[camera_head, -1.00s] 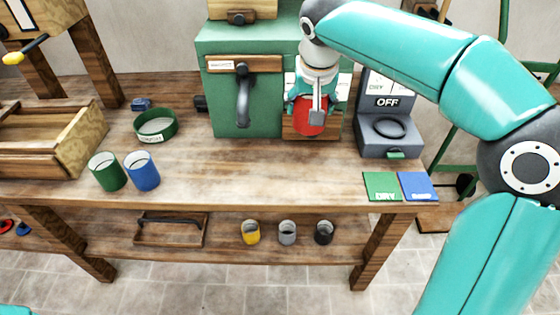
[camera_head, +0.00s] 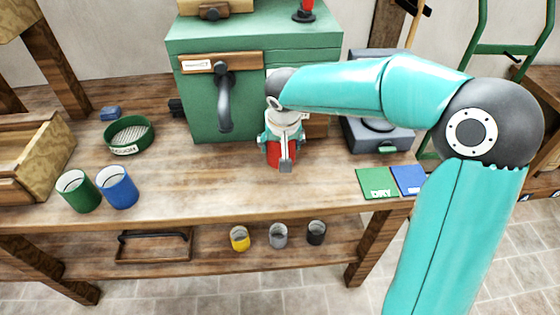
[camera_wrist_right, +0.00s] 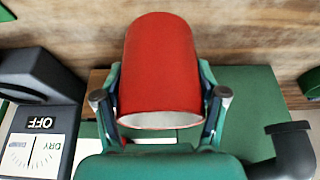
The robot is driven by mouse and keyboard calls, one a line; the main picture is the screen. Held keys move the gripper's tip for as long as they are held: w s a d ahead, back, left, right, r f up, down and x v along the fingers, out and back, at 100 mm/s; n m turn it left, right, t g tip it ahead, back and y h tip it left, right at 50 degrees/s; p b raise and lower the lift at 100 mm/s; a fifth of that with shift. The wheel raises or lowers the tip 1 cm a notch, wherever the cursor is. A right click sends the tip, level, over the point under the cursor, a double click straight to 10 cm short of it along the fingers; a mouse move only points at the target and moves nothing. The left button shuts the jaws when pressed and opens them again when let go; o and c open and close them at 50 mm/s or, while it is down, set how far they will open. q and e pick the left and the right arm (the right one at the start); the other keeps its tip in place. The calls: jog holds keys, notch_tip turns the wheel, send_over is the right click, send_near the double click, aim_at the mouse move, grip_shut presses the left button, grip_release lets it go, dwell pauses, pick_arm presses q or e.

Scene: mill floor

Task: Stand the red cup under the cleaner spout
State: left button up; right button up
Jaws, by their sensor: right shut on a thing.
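The red cup (camera_head: 273,156) is held in my right gripper (camera_head: 281,148), in front of the right part of a green machine (camera_head: 290,49). The right wrist view shows the cup (camera_wrist_right: 160,65) between the two fingers (camera_wrist_right: 160,108), its pale rim towards the camera. My arm partly hides the cup in the head view; I cannot tell whether it touches the bench. A dark grey spout (camera_head: 224,104) hangs from the machine's front, left of the cup, under a label too small to read. A dark elbow piece (camera_wrist_right: 292,150) shows in the wrist view. My left gripper is not in view.
Green (camera_head: 79,192) and blue (camera_head: 118,188) cups stand at the front left of the bench. A green round sieve (camera_head: 129,137) is behind them. A grey unit (camera_head: 375,138) and green and blue mats (camera_head: 377,184) are at right. The bench before the spout is clear.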

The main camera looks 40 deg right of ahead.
jog(key=shift+f+b, duration=0.35)
jog(key=shift+f, duration=2.35)
jog(key=shift+f, duration=0.1)
jog(key=o, duration=1.8)
jog(key=shift+c, duration=0.2)
